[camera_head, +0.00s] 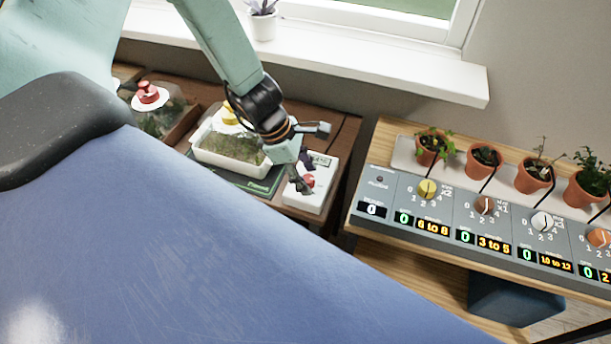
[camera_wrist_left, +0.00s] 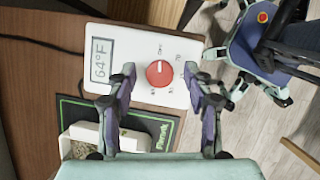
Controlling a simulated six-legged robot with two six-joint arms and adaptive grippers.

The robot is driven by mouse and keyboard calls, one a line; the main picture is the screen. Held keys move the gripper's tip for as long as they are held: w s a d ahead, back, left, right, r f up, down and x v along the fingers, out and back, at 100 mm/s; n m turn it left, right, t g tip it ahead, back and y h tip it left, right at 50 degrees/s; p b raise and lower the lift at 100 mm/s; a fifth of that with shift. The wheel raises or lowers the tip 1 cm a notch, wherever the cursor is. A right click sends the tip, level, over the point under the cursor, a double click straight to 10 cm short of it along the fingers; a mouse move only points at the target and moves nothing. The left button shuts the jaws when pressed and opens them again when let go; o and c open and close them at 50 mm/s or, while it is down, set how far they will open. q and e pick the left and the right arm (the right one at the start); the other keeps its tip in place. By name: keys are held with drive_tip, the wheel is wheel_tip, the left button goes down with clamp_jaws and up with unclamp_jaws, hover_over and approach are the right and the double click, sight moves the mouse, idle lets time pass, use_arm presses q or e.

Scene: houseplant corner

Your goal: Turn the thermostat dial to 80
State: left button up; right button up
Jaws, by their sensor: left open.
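The thermostat is a white box (camera_head: 326,190) with a red dial (camera_head: 308,181), on the dark brown table at the centre of the head view. In the left wrist view the red dial (camera_wrist_left: 160,73) shows whole, with a white mark on it, and the display (camera_wrist_left: 101,60) reads 64°F. My left gripper (camera_head: 306,172) is open at the thermostat. In the left wrist view its two fingers (camera_wrist_left: 160,85) stand on either side of the dial, with gaps between them and it. My right gripper is not in view.
A grey panel (camera_head: 385,187) with several dials and potted plants is on the wooden table at right. A windowsill (camera_head: 390,66) runs behind.

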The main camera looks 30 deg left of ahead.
use_arm(q)
drive_tip(key=shift+d, duration=0.1)
drive_tip(key=shift+c, duration=0.3)
clamp_jaws()
